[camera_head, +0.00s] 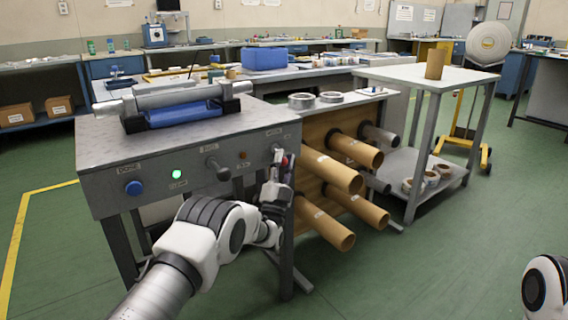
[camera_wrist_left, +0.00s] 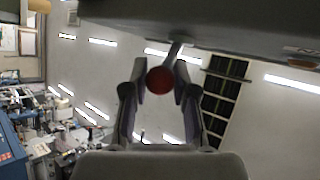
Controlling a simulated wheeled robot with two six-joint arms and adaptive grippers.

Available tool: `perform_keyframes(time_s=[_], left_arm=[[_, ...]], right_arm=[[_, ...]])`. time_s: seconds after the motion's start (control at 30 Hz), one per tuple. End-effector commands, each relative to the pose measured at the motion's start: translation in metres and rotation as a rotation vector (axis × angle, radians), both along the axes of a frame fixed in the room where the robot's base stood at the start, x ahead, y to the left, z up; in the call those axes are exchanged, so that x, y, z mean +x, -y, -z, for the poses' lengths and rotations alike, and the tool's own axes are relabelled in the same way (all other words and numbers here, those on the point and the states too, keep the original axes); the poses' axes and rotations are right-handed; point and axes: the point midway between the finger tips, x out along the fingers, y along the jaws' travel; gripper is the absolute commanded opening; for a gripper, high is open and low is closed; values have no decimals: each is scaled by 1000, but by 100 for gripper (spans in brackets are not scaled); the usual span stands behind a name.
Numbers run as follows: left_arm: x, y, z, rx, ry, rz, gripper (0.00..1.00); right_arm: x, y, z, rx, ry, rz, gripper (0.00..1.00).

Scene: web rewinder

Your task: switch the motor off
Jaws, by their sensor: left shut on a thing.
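The rewinder's control panel (camera_head: 150,190) is the front face of a grey metal bench. At its right end is a lever with a red ball knob (camera_head: 285,161), partly hidden by my left gripper (camera_head: 280,172). In the left wrist view the red ball (camera_wrist_left: 160,80) sits on a thin grey stem (camera_wrist_left: 174,54) that comes down from the panel. The fingers of my left gripper (camera_wrist_left: 158,88) stand on both sides of the ball, and the gripper is shut on it. A green lamp (camera_head: 176,174) on the panel is lit. Part of my right arm shows at the lower right; its gripper is out of view.
Cardboard tubes (camera_head: 331,170) stick out just right of my left gripper. A roller (camera_head: 180,94) lies on top. The green floor in front is clear.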

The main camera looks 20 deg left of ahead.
Motion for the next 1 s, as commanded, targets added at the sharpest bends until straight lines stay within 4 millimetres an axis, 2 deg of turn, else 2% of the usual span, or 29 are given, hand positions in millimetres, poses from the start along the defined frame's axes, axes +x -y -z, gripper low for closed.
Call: perform_keyframes(time_s=[0.13,0.17,0.2,0.23,0.53,0.67,1.0], left_arm=[[0,-1,2,-1,-5,-1,0],[0,-1,2,-2,-5,-2,34],[0,-1,2,-1,-4,-1,48],[0,-1,2,-1,-4,-1,53],[0,0,1,-1,-1,-1,53],[-9,0,10,-1,-4,-1,53],[-67,0,68,-1,-5,-1,53]], right_arm=[[0,0,0,0,0,0,0],[0,0,0,0,0,0,0],[0,0,0,0,0,0,0],[0,0,0,0,0,0,0],[0,0,0,0,0,0,0],[0,0,0,0,0,0,0],[0,0,0,0,0,0,0]])
